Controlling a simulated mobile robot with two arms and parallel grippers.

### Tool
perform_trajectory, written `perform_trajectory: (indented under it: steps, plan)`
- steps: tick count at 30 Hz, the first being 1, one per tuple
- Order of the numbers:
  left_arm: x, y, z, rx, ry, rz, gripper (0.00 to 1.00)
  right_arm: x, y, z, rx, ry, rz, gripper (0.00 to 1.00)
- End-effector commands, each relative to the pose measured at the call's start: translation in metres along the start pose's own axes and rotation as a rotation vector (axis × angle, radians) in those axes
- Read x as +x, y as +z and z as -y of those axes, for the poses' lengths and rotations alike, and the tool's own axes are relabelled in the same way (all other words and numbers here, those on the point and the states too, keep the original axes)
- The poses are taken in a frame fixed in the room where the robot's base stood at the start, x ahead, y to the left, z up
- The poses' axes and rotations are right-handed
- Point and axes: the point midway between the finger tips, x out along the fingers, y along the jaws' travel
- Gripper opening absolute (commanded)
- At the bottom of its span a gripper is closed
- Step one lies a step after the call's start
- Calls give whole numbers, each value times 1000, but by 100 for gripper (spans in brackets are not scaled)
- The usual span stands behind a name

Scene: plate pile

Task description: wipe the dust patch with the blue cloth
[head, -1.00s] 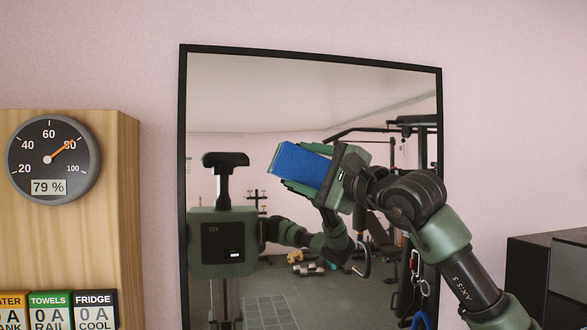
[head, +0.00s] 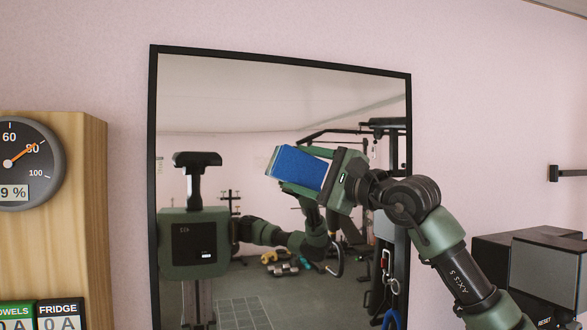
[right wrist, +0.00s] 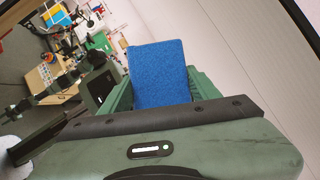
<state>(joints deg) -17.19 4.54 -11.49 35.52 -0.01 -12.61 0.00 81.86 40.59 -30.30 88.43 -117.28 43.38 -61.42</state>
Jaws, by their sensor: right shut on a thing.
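A blue cloth (head: 298,168) shows as a flat rectangular block in my right gripper (head: 303,172). The right gripper is shut on it, with one green finger on each side. The right wrist view also shows the cloth (right wrist: 160,75) between the fingers. Gripper and cloth appear in front of a black-framed mirror (head: 230,110) on the pink wall. I cannot tell whether the cloth touches the glass. I cannot make out a dust patch in either view. My left gripper is not in view.
A wooden cabinet (head: 95,200) with a round gauge (head: 25,165) stands at the left. Dark boxes (head: 545,270) stand at the lower right, and a black bracket (head: 555,173) is on the right wall. The mirror reflects my body and gym gear.

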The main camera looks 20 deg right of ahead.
Motion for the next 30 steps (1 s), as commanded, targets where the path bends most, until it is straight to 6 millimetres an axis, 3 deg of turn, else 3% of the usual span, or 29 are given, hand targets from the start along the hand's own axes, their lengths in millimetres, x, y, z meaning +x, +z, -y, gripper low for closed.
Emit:
perform_trajectory:
  steps: [4, 11, 30]
  plan:
    - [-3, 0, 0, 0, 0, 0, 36, -5, -12, 6, -1, 0, -5, 29]
    - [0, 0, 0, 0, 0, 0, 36, -9, -15, 6, -1, 0, -3, 29]
    - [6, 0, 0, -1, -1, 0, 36, 10, 16, -9, -1, 2, -2, 29]
